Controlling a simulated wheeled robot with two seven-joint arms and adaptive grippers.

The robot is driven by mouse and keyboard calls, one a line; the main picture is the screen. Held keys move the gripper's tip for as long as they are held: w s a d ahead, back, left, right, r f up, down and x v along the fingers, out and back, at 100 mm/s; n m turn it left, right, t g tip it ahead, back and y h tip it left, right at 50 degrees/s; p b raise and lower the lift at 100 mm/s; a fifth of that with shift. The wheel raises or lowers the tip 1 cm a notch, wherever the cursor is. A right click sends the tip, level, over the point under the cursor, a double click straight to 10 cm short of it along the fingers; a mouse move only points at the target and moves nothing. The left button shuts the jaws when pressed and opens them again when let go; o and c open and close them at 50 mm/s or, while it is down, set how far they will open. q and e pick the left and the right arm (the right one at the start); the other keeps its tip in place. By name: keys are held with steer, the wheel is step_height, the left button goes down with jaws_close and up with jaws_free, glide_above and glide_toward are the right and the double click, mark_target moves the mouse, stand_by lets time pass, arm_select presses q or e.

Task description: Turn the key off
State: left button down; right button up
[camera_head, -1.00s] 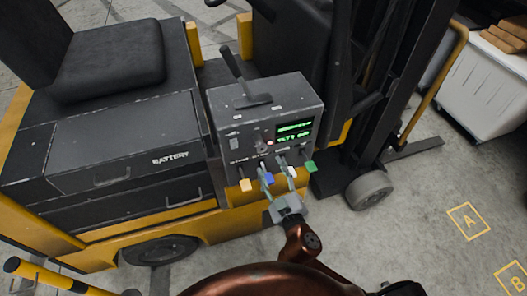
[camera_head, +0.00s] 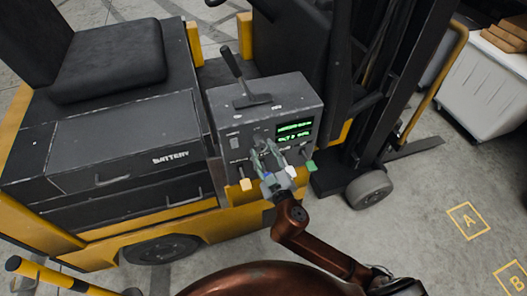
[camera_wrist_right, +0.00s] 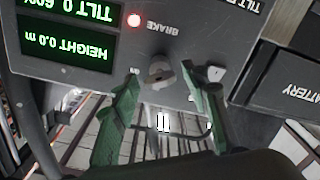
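The key (camera_wrist_right: 159,72) sits in its switch on the grey control box (camera_head: 229,108) of a yellow and black forklift. In the right wrist view it is a small grey-brown key between my two green fingers, with no clear contact. That view shows the panel upside down. My right gripper (camera_wrist_right: 166,80) is open around the key. In the head view my right gripper (camera_head: 267,147) is at the panel front, left of the green display (camera_head: 294,132), and it hides the key. A red light (camera_wrist_right: 134,19) glows beside the BRAKE label. My left gripper is not in view.
Coloured levers stick out below the panel: yellow (camera_head: 245,184), white (camera_head: 291,172) and green (camera_head: 310,165), close to my right gripper. A black lever (camera_head: 236,72) stands on top of the box. The battery compartment (camera_head: 150,130) is to the left. Open floor lies to the right.

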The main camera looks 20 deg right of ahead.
steer(key=c, duration=1)
steer(key=n+p, duration=0.2)
steer(key=n, duration=0.1)
steer(key=shift+r+p, duration=0.2)
steer(key=shift+p, duration=0.15)
steer(key=n+p, duration=0.2)
steer(key=shift+n, duration=0.4)
steer(key=n+p, duration=0.2)
steer(key=n, duration=0.1)
steer(key=shift+f+n+p, duration=0.15)
steer(key=shift+n+p, duration=0.65)
steer(key=shift+n, duration=0.8)
